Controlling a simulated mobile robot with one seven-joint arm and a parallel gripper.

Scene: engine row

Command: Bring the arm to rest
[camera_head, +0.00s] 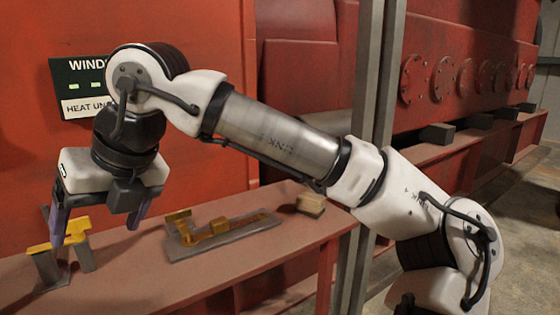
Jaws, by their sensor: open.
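My arm reaches from the lower right across the middle of the view to the left. My gripper (98,236) hangs from its end, pointing down above a reddish bench (130,288). The right finger hangs left of a grey plate with yellow parts (222,236).
A small wooden block (311,205) lies toward the bench's right end. A dark sign (82,85) hangs on the red wall behind my gripper. A grey post (373,130) stands behind my arm. Red machinery with round flanges (445,77) and dark blocks (437,134) lines the right, beside open floor.

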